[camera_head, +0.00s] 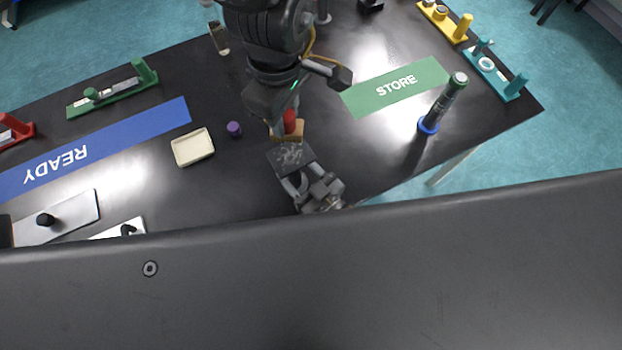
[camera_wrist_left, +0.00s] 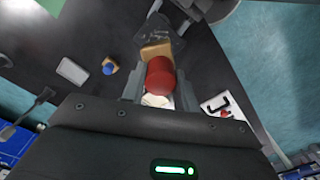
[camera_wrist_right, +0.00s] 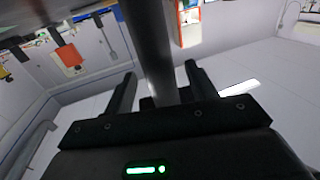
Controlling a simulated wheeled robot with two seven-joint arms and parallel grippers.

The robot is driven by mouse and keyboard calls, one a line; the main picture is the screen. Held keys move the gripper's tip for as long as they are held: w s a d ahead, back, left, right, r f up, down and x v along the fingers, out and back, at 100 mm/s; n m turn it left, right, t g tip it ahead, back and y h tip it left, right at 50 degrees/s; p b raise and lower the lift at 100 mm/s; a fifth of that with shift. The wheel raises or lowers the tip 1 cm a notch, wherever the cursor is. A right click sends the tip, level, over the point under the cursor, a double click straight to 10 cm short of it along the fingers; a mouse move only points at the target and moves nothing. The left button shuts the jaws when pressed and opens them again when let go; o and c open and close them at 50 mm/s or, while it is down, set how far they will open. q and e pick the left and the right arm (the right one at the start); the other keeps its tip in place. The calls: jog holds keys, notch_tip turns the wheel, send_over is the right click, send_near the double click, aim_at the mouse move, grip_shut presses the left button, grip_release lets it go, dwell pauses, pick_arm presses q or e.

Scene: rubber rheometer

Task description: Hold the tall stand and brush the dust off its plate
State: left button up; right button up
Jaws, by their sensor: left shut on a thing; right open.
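The tall stand's dark square plate (camera_head: 288,157), with pale dust across its top, is near the table's front edge. It also shows in the left wrist view (camera_wrist_left: 158,28). My left gripper (camera_head: 284,125) is shut on the red handle (camera_wrist_left: 159,76) of a brush whose tan head (camera_head: 291,136) is at the plate's far edge; contact is unclear. My right gripper (camera_head: 313,190) is just below the plate. In the right wrist view, the stand's dark post (camera_wrist_right: 158,45) passes between its open fingers. The stand's foot is hidden.
A dark cylinder on a blue base (camera_head: 429,125) stands right, by the green STORE mat (camera_head: 370,98). The blue READY mat (camera_head: 120,140) is left. Coloured fixtures line the back.

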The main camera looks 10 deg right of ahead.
aim_at(271, 134)
jog(key=shift+x, duration=0.9)
jog(key=c, duration=1.2)
jog(key=shift+o, duration=0.2)
pick_arm(q)
jog(key=shift+a+f, duration=0.1)
jog(key=shift+a, duration=0.2)
jog(key=m, duration=0.1)
jog(key=a+m, duration=0.1)
jog(key=m, duration=0.1)
jog(key=s+a+m, duration=0.1)
jog(key=shift+s+a+f, duration=0.1)
jog(key=shift+f, duration=0.2)
jog(key=shift+s+a+f+m, duration=0.1)
jog(key=shift+a+m, duration=0.05)
jog(key=shift+m, duration=1.15)
jog(key=shift+s+a+m, duration=0.1)
jog(key=shift+m, duration=1.2)
